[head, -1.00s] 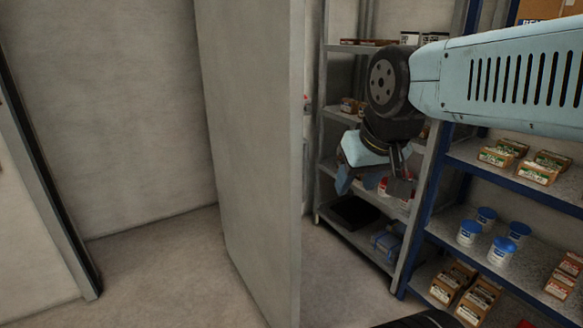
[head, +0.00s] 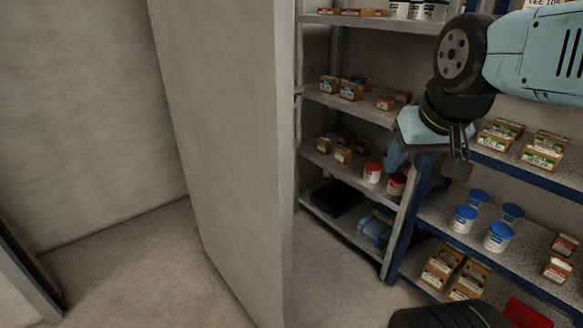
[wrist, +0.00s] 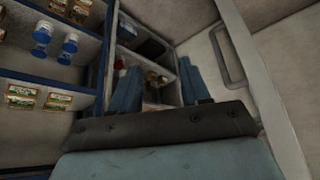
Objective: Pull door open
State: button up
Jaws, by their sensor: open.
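The door is a plain grey panel (head: 225,150) in the head view, standing open with its free edge toward me. No handle shows on the face seen there. In the wrist view the door (wrist: 262,75) is at the right, and its long bar handle (wrist: 228,55) shows on that face. My gripper (head: 398,162) is to the right of the door in the head view, in front of the shelves. In the wrist view its two blue fingers (wrist: 158,75) are spread apart with nothing between them. The handle is to the right of the fingers, apart from them.
A grey shelf rack (head: 345,105) with boxes and tubs stands behind my gripper. A blue-framed rack (head: 440,215) with blue-lidded tubs (head: 498,237) is at the right. Bare floor (head: 125,265) lies left of the door. A dark door frame (head: 30,275) is at the far left.

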jog(key=shift+a, duration=0.1)
jog(key=w+a+f+m+g+y, duration=0.6)
jog(key=w+f+m+g+y, duration=0.3)
jog(key=w, duration=0.3)
jog(key=w+d+f+m+t+y, duration=0.3)
jog(key=w+f+m+y, duration=0.6)
jog(key=w, duration=0.4)
jog(key=a, duration=1.4)
jog(key=shift+w+f, duration=0.2)
jog(key=shift+c, duration=0.3)
grip_shut()
